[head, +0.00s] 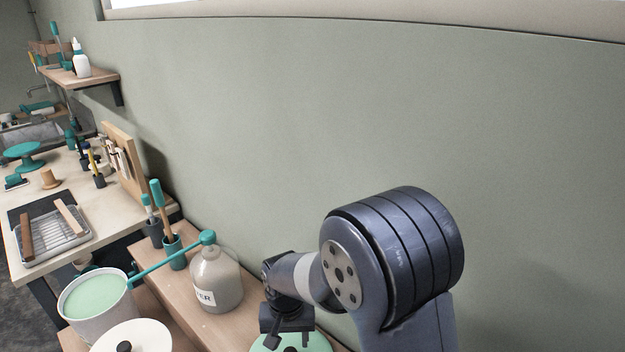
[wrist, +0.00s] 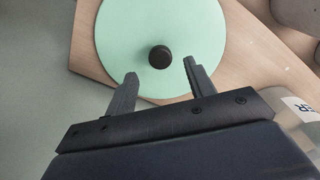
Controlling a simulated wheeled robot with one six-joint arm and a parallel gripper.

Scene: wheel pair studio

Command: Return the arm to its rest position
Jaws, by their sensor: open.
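My arm rises at the right of the head view, bent over the wooden shelf. My gripper (wrist: 158,82) is open in the wrist view, its two dark fingers apart and nothing between them but the view of a mint-green lid (wrist: 125,40). The lid is round with a black knob (wrist: 159,57), and the knob shows just beyond and between the fingertips. I cannot tell the height of the fingers above it. In the head view my gripper (head: 280,338) is partly seen over the green lid (head: 315,343), which the picture's lower edge cuts off.
A bottle (head: 216,281) stands on the shelf just left of my gripper. Brushes stand in a holder (head: 173,252). The wall is close behind; the space above is free.

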